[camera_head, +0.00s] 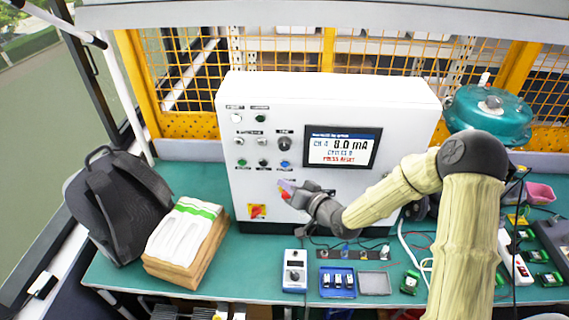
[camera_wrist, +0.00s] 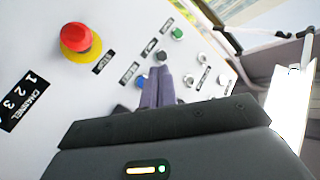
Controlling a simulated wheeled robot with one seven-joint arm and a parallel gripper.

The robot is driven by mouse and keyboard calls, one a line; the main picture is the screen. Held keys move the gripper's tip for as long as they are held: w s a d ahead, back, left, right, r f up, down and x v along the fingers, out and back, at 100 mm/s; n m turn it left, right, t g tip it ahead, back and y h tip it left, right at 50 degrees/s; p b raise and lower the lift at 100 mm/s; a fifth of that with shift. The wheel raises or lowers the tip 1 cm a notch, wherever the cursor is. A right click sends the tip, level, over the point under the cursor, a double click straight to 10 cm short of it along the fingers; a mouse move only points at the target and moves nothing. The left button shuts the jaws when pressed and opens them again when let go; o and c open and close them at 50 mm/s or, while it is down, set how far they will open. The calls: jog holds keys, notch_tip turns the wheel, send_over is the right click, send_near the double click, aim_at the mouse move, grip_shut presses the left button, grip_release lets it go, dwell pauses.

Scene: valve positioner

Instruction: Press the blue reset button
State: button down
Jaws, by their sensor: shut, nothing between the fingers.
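The blue reset button (camera_head: 284,164) is on the lower right of the button group on the white control box. It also shows in the wrist view (camera_wrist: 141,82), partly hidden behind the left edge of my fingers. My gripper (camera_head: 286,184) is shut and empty, with its fingertips in front of the panel just below the blue button in the head view. In the wrist view my fingers (camera_wrist: 157,70) point at the panel, and the gap to the button cannot be judged. The screen (camera_head: 342,148) reads "8.0 mA" and "PRESS RESET".
A red emergency stop (camera_wrist: 80,38) sits close to the fingers. A black button (camera_wrist: 161,57) and a green button (camera_wrist: 177,33) are near the fingertips. A red-yellow switch (camera_head: 257,211) is lower on the panel.

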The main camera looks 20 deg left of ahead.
jog(key=shift+w+a, duration=0.25)
jog(key=shift+w, duration=0.85)
jog(key=shift+w+a, duration=0.25)
jog(key=shift+w, duration=0.85)
jog(key=shift+w, duration=0.1)
jog(key=shift+w+a, duration=0.1)
jog(key=shift+w, duration=0.2)
jog(key=shift+w+b, duration=0.35)
dwell(1.1)
jog(key=shift+s, duration=0.8)
jog(key=shift+b, duration=0.3)
jog(key=s, duration=0.2)
jog(key=s+d+b, duration=0.1)
jog(key=s, duration=0.1)
jog(key=shift+s+d, duration=0.2)
jog(key=shift+s, duration=0.2)
